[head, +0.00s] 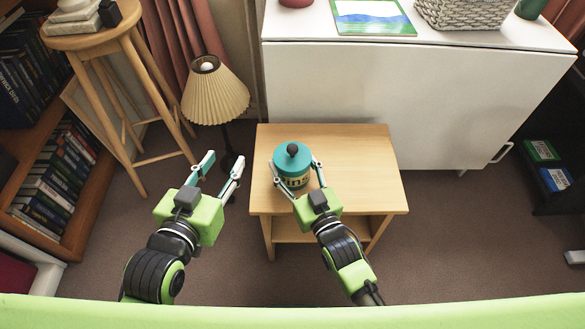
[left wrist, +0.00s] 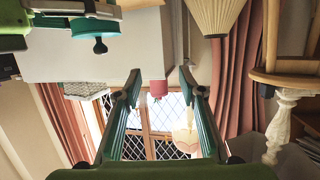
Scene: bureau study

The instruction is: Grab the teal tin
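The teal tin (head: 293,160) stands upright on a small wooden table, with a teal lid, a dark knob and a lettered band. In the left wrist view, which is upside down, the tin (left wrist: 90,27) is at the upper left. My right gripper (head: 295,163) has one finger on each side of the tin. Whether both fingers press on it, I cannot tell. My left gripper (head: 224,160) is open and empty, left of the table and apart from the tin. Its spread fingers (left wrist: 160,78) also show in the left wrist view.
The wooden table (head: 365,165) has bare top to the right of the tin. A pleated lamp (head: 214,92) and a wooden stool (head: 125,85) stand at the left, near my left gripper. A white cabinet (head: 400,95) stands behind the table, bearing a basket (head: 465,12).

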